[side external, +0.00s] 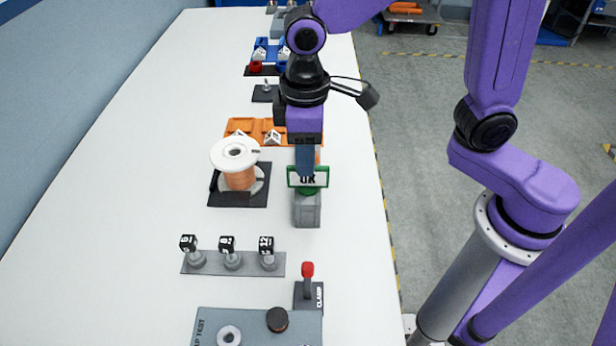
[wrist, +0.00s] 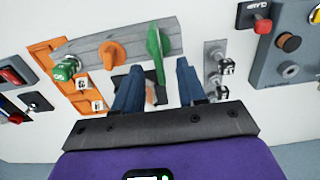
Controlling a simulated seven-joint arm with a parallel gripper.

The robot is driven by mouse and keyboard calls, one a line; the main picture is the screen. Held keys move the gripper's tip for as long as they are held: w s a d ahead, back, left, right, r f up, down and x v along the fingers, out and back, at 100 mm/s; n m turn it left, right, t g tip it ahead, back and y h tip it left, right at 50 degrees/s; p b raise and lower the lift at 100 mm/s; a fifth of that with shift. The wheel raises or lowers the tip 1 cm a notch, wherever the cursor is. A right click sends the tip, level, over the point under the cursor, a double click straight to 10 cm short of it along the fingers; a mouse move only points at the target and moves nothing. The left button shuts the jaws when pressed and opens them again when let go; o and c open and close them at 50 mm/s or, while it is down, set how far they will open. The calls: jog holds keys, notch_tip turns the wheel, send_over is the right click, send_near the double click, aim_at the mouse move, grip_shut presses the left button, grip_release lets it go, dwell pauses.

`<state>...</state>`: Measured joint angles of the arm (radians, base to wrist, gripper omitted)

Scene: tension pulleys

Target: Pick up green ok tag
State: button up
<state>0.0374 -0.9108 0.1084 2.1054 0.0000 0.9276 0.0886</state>
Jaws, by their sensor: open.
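In the wrist view a tall green piece (wrist: 158,48), likely this tag seen from above, stands on a grey bar (wrist: 138,46). My gripper (side external: 305,174) points down at the tag, its blue fingers overlapping the tag's upper part in the side view. In the wrist view my gripper (wrist: 158,76) is open, with the fingers apart and the green piece between and beyond their tips. I cannot tell whether they touch it.
A copper wire spool (side external: 238,172) stands left of the tag on a black plate. An orange tray (side external: 240,128) lies behind. A plate with several numbered knobs (side external: 232,262), a red-handled clamp (side external: 307,285) and a grey test panel (side external: 255,328) are nearer. The left table is clear.

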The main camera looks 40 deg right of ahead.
aim_at(308, 187)
jog(key=shift+d+f, duration=0.2)
jog(key=shift+f, duration=2.65)
grip_shut()
